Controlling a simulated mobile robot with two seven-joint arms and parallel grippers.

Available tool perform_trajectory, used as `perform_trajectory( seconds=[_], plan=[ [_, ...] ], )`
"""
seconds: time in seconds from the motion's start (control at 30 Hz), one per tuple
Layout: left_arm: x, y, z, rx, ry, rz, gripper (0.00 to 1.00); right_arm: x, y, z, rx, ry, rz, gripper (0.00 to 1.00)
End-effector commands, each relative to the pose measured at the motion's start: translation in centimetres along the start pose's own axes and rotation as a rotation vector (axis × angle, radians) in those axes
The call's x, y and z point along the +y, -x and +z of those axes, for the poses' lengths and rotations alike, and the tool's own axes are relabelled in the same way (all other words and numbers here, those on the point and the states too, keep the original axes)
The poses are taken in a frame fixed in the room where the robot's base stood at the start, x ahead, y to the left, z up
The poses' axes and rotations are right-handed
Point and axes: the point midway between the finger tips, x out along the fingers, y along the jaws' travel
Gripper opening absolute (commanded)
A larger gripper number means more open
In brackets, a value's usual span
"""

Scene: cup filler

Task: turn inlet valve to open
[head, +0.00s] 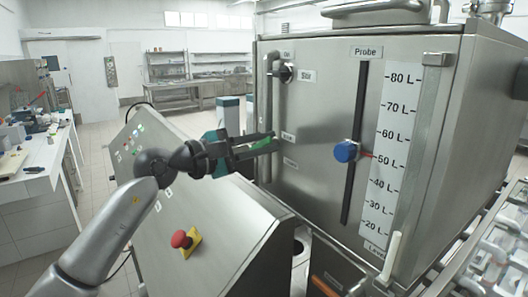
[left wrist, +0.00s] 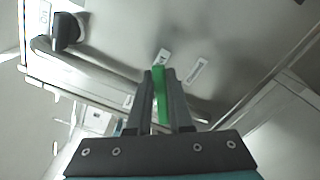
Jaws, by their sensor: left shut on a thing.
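My left gripper (head: 277,143) reaches in from the left to the front left edge of the steel tank (head: 325,120). Its fingers are shut on a green handle (head: 263,149), which I take to be the inlet valve. In the left wrist view the green handle (left wrist: 160,92) runs lengthwise between the two fingers of the gripper (left wrist: 161,76). Its tip shows past the fingertips, beside a small white label (left wrist: 161,57). The fingers hide part of the handle and its pivot. My right gripper is out of view.
A black knob (head: 285,73) sits above on the tank. A blue knob (head: 346,151) sits on the dark probe slot beside the litre scale (head: 392,140). A sloped control panel with a red stop button (head: 181,239) stands below my left arm. A white bench (head: 35,170) is at the left.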

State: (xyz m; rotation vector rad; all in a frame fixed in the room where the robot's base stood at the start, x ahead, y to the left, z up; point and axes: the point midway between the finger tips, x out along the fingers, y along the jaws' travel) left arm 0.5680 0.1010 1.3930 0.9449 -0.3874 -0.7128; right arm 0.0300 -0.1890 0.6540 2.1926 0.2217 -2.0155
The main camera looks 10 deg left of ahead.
Motion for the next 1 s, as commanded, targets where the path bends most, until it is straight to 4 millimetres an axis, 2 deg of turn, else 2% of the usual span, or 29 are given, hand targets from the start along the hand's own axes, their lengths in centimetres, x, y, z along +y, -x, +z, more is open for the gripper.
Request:
perform_trajectory(
  seconds=[0.6,1.0],
  plan=[
    [3.2,0.0,-0.7,-0.002,0.586,0.001,0.00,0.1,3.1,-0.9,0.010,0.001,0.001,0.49],
    [4.2,0.0,-1.8,-0.001,0.885,0.000,0.00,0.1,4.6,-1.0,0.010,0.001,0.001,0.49]
  ],
)
